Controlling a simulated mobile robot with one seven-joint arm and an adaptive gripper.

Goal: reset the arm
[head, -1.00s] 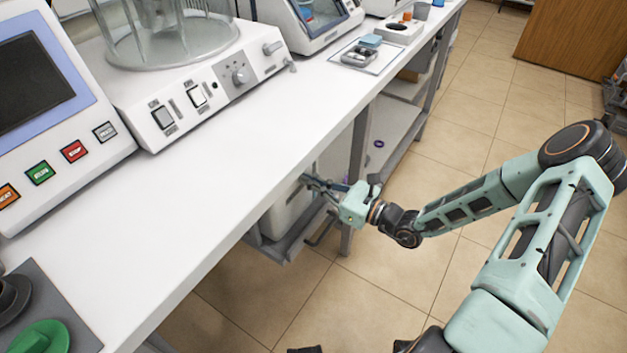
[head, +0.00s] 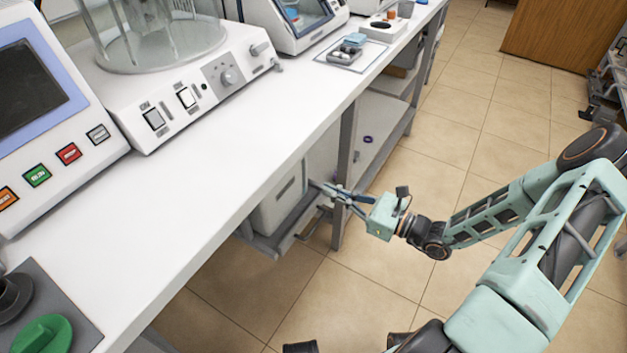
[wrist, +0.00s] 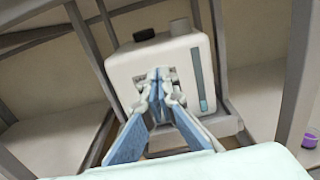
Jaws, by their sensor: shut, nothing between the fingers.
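My gripper (head: 330,188) is in front of the bench, below the level of its top, at the end of my pale green arm. In the wrist view my gripper (wrist: 158,75) has its two blue-grey fingers closed together at the tips, with nothing between them. Behind the fingertips is a white canister (wrist: 185,55) with a dark cap and a light blue strip on its front. The canister also shows under the bench in the head view (head: 280,205). I cannot tell the exact gap between the fingertips and the canister.
The white bench top (head: 215,170) is mostly bare along its front. A white device with switches (head: 190,95) and a screen unit with coloured buttons (head: 55,130) stand on it. Bench legs (head: 345,170) frame the space near my gripper. Tiled floor (head: 450,120) is open to the right.

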